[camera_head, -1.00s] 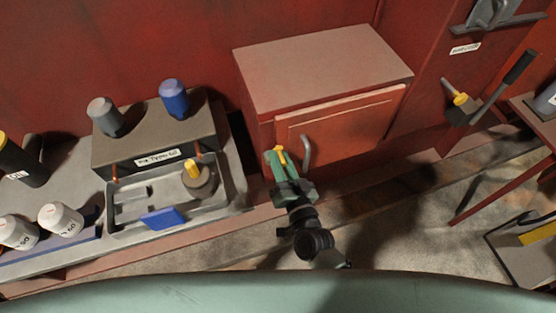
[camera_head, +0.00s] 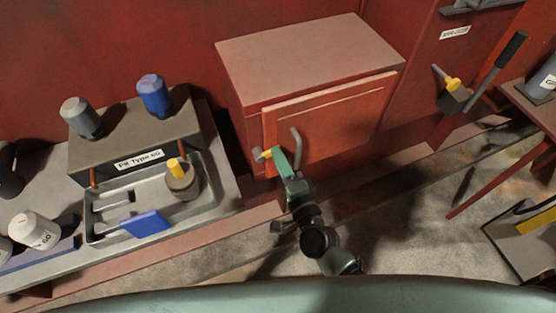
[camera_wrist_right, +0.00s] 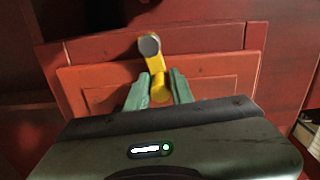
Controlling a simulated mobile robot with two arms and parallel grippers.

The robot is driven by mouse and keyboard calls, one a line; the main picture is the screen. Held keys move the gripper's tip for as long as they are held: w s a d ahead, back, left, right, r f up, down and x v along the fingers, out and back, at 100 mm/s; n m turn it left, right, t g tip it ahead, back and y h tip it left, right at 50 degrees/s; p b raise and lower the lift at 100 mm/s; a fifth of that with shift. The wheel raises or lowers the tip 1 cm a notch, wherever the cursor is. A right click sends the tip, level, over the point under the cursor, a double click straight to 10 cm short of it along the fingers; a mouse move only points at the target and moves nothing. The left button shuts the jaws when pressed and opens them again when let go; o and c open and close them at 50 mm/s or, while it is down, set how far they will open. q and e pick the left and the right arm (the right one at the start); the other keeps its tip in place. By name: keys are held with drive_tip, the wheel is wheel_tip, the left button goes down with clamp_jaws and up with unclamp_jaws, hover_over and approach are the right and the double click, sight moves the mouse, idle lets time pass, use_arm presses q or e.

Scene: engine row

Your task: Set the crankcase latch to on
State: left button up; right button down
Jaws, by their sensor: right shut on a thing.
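A yellow latch (camera_head: 267,154) with a grey tip sits at the left edge of the red cabinet door (camera_head: 335,115). It also shows in the right wrist view (camera_wrist_right: 158,85), with its grey end towards the top and its yellow base low between the fingers. My right gripper (camera_head: 281,160) is shut on this latch, one green finger on each side of it in the right wrist view (camera_wrist_right: 159,92). No on or off mark is readable on it. My left gripper is not in view.
A grey door handle (camera_head: 297,143) stands close to the right of my right gripper. A second yellow-and-grey lever (camera_head: 453,85) and a black-handled lever (camera_head: 505,60) are on the wall at right. A tray (camera_head: 105,222) with bottles nearby lies left.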

drive_tip(key=shift+w+f+m+b, duration=0.1)
drive_tip(key=shift+f+m+b, duration=0.1)
drive_tip(key=shift+m+b, duration=0.95)
drive_tip(key=shift+m+p, duration=0.3)
drive_tip(key=shift+m, duration=0.25)
drive_tip(key=c, duration=1.3)
unclamp_jaws()
drive_tip(key=shift+f, duration=0.2)
drive_tip(key=b+v, duration=0.1)
drive_tip(key=v, duration=0.7)
